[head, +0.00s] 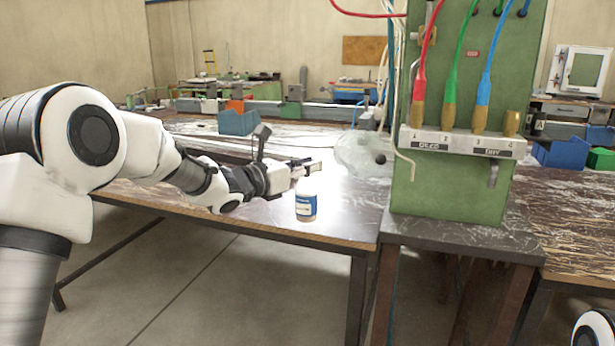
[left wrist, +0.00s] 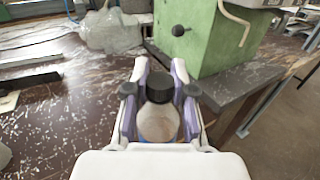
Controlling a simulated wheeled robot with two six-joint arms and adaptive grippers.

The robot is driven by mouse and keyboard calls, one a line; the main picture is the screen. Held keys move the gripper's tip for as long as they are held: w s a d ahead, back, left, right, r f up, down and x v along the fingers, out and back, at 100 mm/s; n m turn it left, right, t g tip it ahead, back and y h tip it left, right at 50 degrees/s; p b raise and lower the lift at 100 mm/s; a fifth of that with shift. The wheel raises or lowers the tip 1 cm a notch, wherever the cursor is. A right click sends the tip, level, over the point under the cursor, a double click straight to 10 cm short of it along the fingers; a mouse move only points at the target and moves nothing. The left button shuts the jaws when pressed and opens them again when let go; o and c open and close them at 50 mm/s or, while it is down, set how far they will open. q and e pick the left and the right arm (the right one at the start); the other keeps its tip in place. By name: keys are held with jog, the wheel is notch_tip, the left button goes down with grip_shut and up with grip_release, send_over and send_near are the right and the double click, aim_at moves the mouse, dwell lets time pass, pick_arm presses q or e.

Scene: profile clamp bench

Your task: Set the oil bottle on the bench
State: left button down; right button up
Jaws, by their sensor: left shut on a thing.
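The oil bottle (head: 306,202) is white with a blue label and stands upright near the front edge of the wooden bench (head: 345,222). I cannot tell whether its base touches the bench top or hangs just above it. My left gripper (head: 306,168) reaches in from the left and is shut on the bottle near its top. In the left wrist view the bottle's dark cap (left wrist: 159,86) and pale body lie between the two fingers of the left gripper (left wrist: 160,74). My right gripper is not in view.
A green machine block (head: 455,190) with coloured hoses stands right of the bottle. A clear plastic bag (head: 362,152) lies behind the bottle, and a blue bin (head: 238,123) stands farther back. The bench top left of the bottle looks mostly clear.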

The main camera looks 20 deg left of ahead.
pick_arm(q)
jog(key=w+a+f, duration=0.1)
jog(key=w+f, duration=0.3)
jog(key=w, duration=0.1)
jog(key=shift+w+a+f, duration=0.2)
jog(key=shift+w+a, duration=0.15)
jog(key=shift+w, duration=0.05)
jog(key=c, duration=1)
grip_release()
jog(key=shift+r, duration=0.1)
